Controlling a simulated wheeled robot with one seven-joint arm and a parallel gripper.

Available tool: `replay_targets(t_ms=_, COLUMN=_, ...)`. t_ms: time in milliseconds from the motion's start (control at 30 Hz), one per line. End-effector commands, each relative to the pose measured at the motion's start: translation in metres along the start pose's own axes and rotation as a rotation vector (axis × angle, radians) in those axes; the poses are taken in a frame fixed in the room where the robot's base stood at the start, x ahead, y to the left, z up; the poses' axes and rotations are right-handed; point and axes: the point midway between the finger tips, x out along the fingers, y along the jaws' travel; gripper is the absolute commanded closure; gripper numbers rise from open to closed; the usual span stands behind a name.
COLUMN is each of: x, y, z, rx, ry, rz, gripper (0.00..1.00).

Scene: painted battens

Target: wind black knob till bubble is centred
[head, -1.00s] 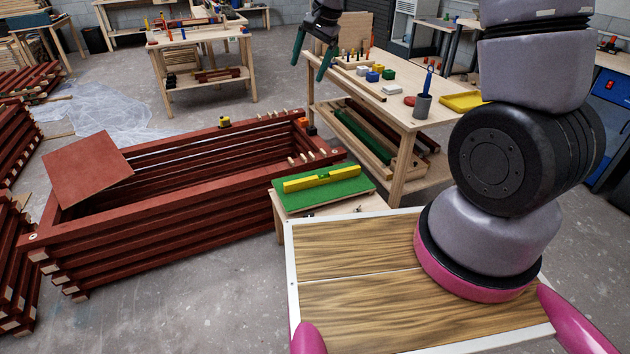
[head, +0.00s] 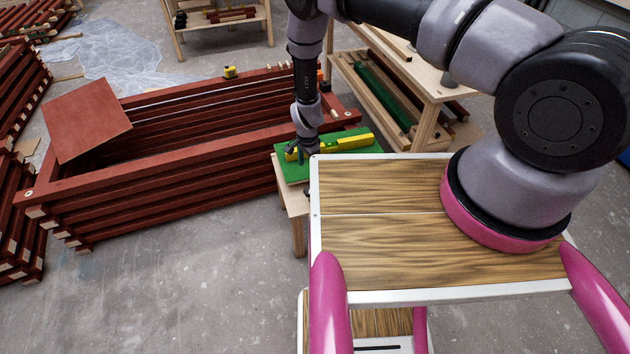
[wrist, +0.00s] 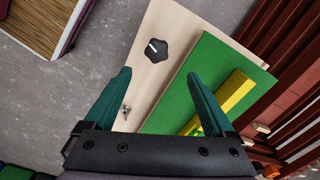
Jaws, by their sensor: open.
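The black knob (wrist: 155,50) is lobed, with a white mark, and sits on the pale wooden stand (wrist: 165,20) in the wrist view. The bubble cannot be read in either view. My gripper (wrist: 158,74) is open and empty, with dark green fingers. In the wrist view the knob appears just beyond the fingertips, between their lines. In the head view my gripper (head: 299,151) covers the level's left end.
A large dark red batten frame (head: 165,195) stands left of and behind the stand, with a red panel (head: 85,118) leaning on it. A workbench (head: 430,80) with a lower shelf stands behind right. Grey floor is clear in front of the frame.

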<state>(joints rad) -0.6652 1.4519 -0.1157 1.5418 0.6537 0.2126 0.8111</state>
Motion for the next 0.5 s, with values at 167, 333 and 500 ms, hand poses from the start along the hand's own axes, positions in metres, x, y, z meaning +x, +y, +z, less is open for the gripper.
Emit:
replay_targets(t_ms=167, x=0.019, y=0.007, z=0.003, rx=0.004, ry=0.005, rz=0.009, gripper=0.11)
replay_targets(t_ms=333, x=0.046, y=0.008, z=0.002, rx=0.004, ry=0.005, rz=0.010, gripper=0.11)
replay_targets(t_ms=500, x=0.079, y=0.008, z=0.002, rx=0.003, ry=0.005, rz=0.009, gripper=0.11)
